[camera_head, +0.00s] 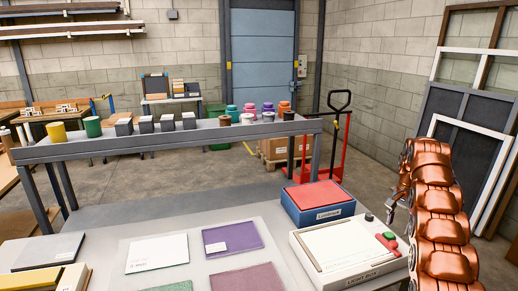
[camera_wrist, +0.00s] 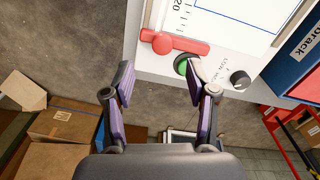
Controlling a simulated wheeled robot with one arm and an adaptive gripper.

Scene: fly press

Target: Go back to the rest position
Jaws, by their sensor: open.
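My gripper (camera_wrist: 160,76) is open, with nothing between its two dark purple-padded fingers. In the wrist view its right fingertip overlaps the edge of a white light box (camera_wrist: 222,65) near a green button (camera_wrist: 184,65); I cannot tell whether it touches. In the head view my copper-coloured arm rises at the right, and the gripper (camera_head: 391,207) shows small and dark beside it, just right of the light box (camera_head: 345,250). No marker for a rest position shows.
The light box carries a black knob (camera_wrist: 240,79) and a red bar (camera_wrist: 175,45). A blue box (camera_head: 318,214) with a red top stands behind it. Coloured sheets, including a purple one (camera_head: 232,238), lie on the table. Cardboard boxes (camera_wrist: 58,119) sit on the floor.

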